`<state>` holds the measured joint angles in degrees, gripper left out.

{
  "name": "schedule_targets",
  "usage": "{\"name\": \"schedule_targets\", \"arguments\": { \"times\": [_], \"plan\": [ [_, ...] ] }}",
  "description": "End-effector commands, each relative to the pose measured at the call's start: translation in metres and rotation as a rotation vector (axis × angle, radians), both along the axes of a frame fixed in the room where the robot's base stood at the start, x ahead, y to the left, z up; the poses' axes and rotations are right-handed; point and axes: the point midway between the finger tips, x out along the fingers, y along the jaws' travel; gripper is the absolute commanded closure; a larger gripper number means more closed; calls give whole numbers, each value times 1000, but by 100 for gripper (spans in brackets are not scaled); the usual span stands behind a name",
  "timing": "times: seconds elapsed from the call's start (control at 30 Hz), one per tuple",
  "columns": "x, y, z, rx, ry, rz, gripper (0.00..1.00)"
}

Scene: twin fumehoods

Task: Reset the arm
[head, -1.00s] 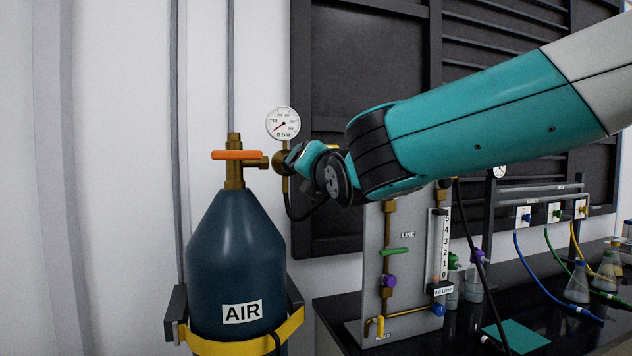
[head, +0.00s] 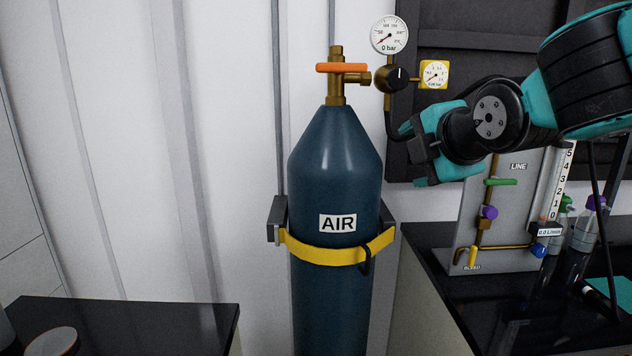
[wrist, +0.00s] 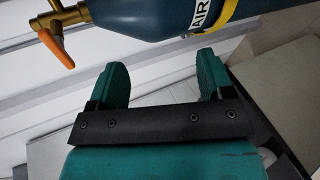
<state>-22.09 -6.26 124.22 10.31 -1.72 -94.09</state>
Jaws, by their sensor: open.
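My gripper (head: 420,155) is to the right of the AIR cylinder in the head view, in front of the dark panel. In the wrist view its two teal fingers (wrist: 162,78) stand wide apart with nothing between them. My arm reaches in from the upper right. The gripper is apart from the cylinder valve's orange handle (head: 342,68), which also shows in the wrist view (wrist: 55,48).
The dark blue AIR cylinder (head: 335,172) stands upright, held by a yellow strap (head: 325,254). A regulator knob (head: 393,79) and a round gauge (head: 390,35) reading 0 bar sit beside its valve. The LINE panel (head: 475,215) stands on the right bench. A black bench (head: 150,325) is lower left.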

Motion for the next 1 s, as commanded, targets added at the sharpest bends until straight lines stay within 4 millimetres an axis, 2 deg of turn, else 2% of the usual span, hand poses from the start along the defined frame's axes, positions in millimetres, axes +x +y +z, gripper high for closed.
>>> {"name": "schedule_targets", "arguments": {
  "times": [0.03,0.1,0.2,0.3,0.4,0.5,0.6,0.7,1.0],
  "plan": [
    [-19,3,-20,128,122,-34,26],
    [-48,9,-49,311,313,-107,26],
    [-97,17,-84,529,593,-257,26],
    [-149,21,-111,684,853,-449,26],
    [-196,23,-129,771,1058,-647,26],
    [-230,23,-138,806,1190,-810,26],
    [-251,22,-143,817,1262,-916,26],
    [-259,20,-144,818,1289,-961,26],
    [-259,20,-144,820,1290,-966,26]
  ]
}}
